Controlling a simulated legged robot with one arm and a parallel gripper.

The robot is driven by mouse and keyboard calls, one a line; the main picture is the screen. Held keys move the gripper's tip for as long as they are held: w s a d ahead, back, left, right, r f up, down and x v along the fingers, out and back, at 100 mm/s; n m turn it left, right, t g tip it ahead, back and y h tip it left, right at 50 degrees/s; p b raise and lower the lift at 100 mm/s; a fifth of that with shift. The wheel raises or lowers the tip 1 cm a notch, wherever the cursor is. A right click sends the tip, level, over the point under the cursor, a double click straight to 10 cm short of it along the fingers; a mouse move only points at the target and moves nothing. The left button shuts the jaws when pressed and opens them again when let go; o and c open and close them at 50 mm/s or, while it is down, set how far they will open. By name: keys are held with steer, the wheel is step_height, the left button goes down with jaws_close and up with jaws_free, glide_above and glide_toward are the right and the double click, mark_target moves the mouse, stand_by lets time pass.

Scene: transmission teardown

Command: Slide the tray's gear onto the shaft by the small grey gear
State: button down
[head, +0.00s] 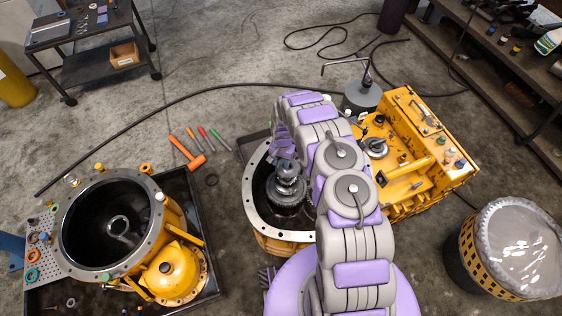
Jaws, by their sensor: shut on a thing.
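My gripper (283,156) points down over the open yellow housing (250,205) in the middle of the head view. It is shut on a grey gear (287,171) at the top of the shaft stack. A larger toothed grey gear (287,193) sits below it inside the housing. The shaft itself is mostly hidden by the gears and my gripper. I cannot tell whether the held gear is around the shaft or just above it. My arm covers the right part of the housing. I cannot pick out the small grey gear for certain.
A yellow housing (160,225) with a dark bore lies left in a black tray (205,215). An orange mallet (187,153) and several screwdrivers lie on the floor between. A yellow gearbox block (425,165) stands right. A covered drum (515,250) is at lower right.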

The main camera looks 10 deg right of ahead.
steer(key=shift+d+f, duration=0.1)
steer(key=shift+f, duration=0.05)
steer(key=shift+f, duration=0.25)
steer(key=c, duration=0.5)
jaws_free()
steer(key=shift+o, duration=0.4)
steer(key=o, duration=0.4)
steer(key=shift+r+p, duration=1.55)
steer(key=shift+r, duration=2.45)
